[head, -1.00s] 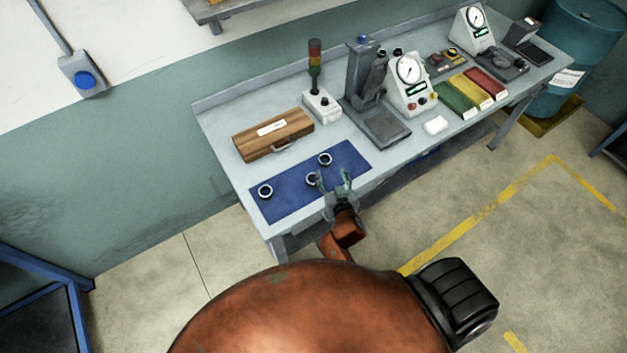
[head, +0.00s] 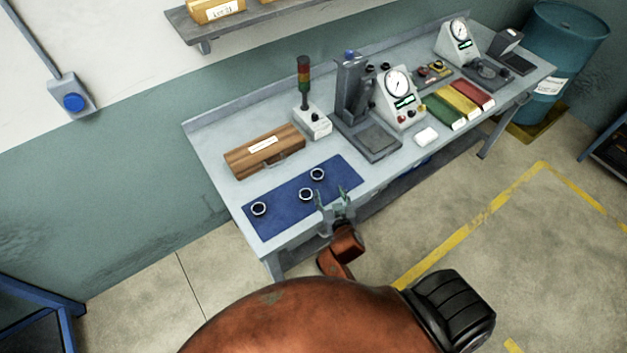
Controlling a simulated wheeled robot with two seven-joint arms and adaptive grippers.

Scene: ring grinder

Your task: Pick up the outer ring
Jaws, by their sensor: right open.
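Three small rings lie on a blue mat (head: 275,222) at the left front of the workbench. One ring (head: 259,209) is at the mat's left. A second ring (head: 306,194) is near the middle, and a third ring (head: 317,174) is behind it. I cannot tell from the picture which one is the outer ring. My right gripper (head: 331,196) is open and empty over the mat's right front edge, just right of the middle ring and apart from it. My left gripper is not in view.
A wooden case (head: 264,150) sits behind the mat. A signal light (head: 304,85), a press-like stand (head: 368,135) and a dial gauge (head: 398,88) stand further right on the bench. A white block (head: 426,137) and coloured trays (head: 462,105) lie right of these.

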